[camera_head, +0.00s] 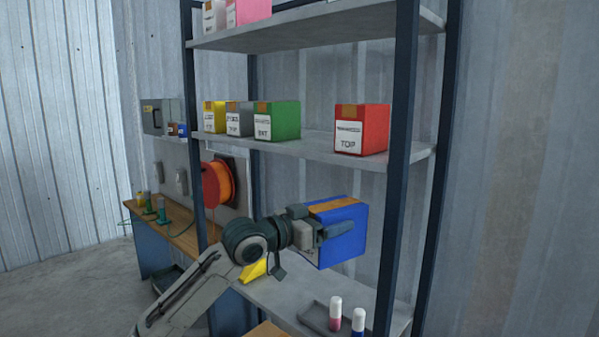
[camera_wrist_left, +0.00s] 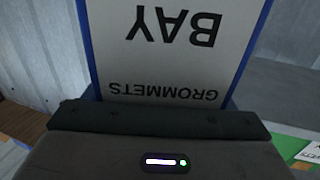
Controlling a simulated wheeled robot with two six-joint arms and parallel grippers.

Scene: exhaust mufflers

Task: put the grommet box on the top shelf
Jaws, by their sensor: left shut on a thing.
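The grommet box (camera_head: 345,236) is blue with an orange-brown strip on top. In the left wrist view its white label (camera_wrist_left: 175,50) reads "GROMMETS" and "BAY", upside down. My left gripper (camera_head: 325,232) is shut on the box and holds it in the air in front of the rack, above the lower shelf and below the middle one. The top shelf (camera_head: 330,22) is the highest board in view, with a white box and a pink box at its left end. My right gripper is not in view.
The middle shelf (camera_head: 310,146) holds yellow, grey and green boxes at left and a red box (camera_head: 362,129) at right. Dark blue posts (camera_head: 398,170) frame the rack. A workbench stands behind at left.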

